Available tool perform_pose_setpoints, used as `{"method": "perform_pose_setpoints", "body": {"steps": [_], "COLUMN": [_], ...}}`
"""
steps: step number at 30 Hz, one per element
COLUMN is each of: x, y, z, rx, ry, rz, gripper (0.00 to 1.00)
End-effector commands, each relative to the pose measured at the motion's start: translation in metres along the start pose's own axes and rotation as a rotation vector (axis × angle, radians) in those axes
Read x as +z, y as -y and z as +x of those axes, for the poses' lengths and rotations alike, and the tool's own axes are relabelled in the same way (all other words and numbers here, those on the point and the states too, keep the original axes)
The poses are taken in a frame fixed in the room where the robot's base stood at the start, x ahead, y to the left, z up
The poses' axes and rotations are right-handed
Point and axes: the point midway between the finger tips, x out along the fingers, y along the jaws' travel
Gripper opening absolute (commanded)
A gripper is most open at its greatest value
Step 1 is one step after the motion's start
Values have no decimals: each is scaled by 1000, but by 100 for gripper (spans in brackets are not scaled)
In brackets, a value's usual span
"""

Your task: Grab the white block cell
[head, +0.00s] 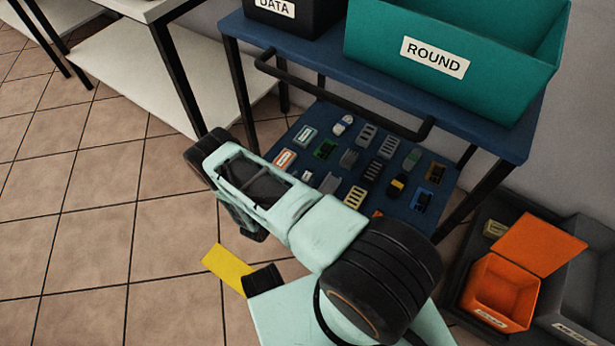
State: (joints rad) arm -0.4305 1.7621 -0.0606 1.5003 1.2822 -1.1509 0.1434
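A small white piece (343,125) lies near the back edge of the blue lower shelf, among the spread of small parts. It looks like a likely match for the white block cell, but it is too small to be sure. A pale grey-white piece (329,183) lies nearer the front, beside my arm. My arm stretches from the lower right up to the left, in front of the cart, and covers part of the shelf's front left. My gripper cannot be made out; no fingertips show. I see nothing held.
The blue lower shelf (430,207) holds several small parts in rows. Above it, the blue upper shelf (300,48) carries a teal ROUND bin (440,90) and a black DATA bin (296,22). A black handle bar (340,97) crosses the front. Orange bin (503,288) stands right; tiled floor lies open left.

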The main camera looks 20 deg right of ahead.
Motion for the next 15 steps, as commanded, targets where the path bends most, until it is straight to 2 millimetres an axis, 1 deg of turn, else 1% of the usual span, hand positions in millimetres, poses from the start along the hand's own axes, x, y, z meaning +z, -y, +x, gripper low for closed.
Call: {"method": "perform_pose_setpoints", "body": {"steps": [1, 3, 6, 9, 13, 14, 15], "x": [3, 3, 2, 0, -1, -1, -1], "y": [-1, -1, 0, 0, 0, 0, 0], "z": [10, 22, 34, 38, 37, 37, 37], "rx": [2, 2, 0, -1, -1, -1, -1], "ry": [-1, -2, -1, -1, -1, -1, -1], "rz": [1, 2, 3, 2, 1, 1, 1], "gripper": [40, 40, 40, 40, 40, 39, 34]}}
